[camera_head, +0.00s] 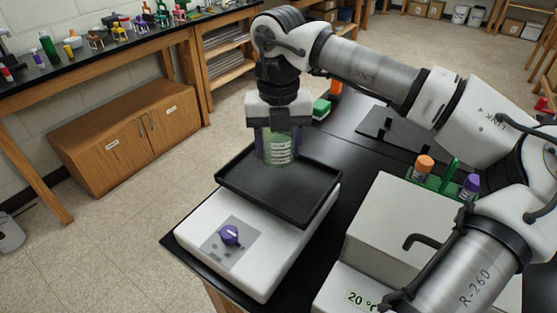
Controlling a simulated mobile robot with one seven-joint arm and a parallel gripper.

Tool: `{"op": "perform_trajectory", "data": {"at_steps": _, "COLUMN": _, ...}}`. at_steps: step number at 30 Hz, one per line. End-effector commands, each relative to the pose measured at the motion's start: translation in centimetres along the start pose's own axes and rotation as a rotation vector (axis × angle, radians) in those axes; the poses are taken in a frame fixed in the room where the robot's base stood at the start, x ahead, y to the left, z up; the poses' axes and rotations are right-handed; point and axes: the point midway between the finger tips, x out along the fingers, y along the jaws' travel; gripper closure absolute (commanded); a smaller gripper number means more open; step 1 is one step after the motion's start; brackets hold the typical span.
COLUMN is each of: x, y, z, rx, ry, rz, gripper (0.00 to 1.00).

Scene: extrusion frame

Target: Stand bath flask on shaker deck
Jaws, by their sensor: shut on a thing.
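My gripper (277,128) points down over the far part of the shaker and is shut on the bath flask (280,149). The flask is a clear, green-tinted vessel with a white printed label, and it looks upright. Its upper part is hidden by my gripper. The shaker deck (258,197) is a black, shallow-rimmed tray on a white shaker body with a purple knob. The flask's lower end shows against the far side of the deck. I cannot tell whether it touches the deck or hangs just above it.
The near part of the deck is bare. A white box with a 20 °C display (362,300) stands right of the shaker. A green rack (447,174) holds an orange-capped bottle (423,166) and a purple-capped one. A green-and-white item (321,108) lies behind the flask.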

Motion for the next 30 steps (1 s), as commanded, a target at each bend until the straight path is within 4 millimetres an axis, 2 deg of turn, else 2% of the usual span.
{"op": "perform_trajectory", "data": {"at_steps": 8, "x": 2.0, "y": 0.0, "z": 0.0, "rx": 0.0, "ry": 0.001, "rz": 0.001, "gripper": 0.72}}
{"op": "perform_trajectory", "data": {"at_steps": 15, "x": 5.1, "y": 0.0, "z": 0.0, "rx": 0.001, "ry": 0.001, "rz": 0.001, "gripper": 0.72}}
{"op": "perform_trajectory", "data": {"at_steps": 27, "x": 5.8, "y": 0.0, "z": 0.0, "rx": 0.001, "ry": 0.0, "rz": 0.0, "gripper": 0.72}}
{"op": "perform_trajectory", "data": {"at_steps": 28, "x": 5.6, "y": 0.0, "z": 0.0, "rx": 0.001, "ry": 0.0, "rz": 0.0, "gripper": 0.44}}
{"op": "perform_trajectory", "data": {"at_steps": 30, "x": 5.6, "y": 0.0, "z": 0.0, "rx": 0.001, "ry": 0.0, "rz": 0.0, "gripper": 0.35}}
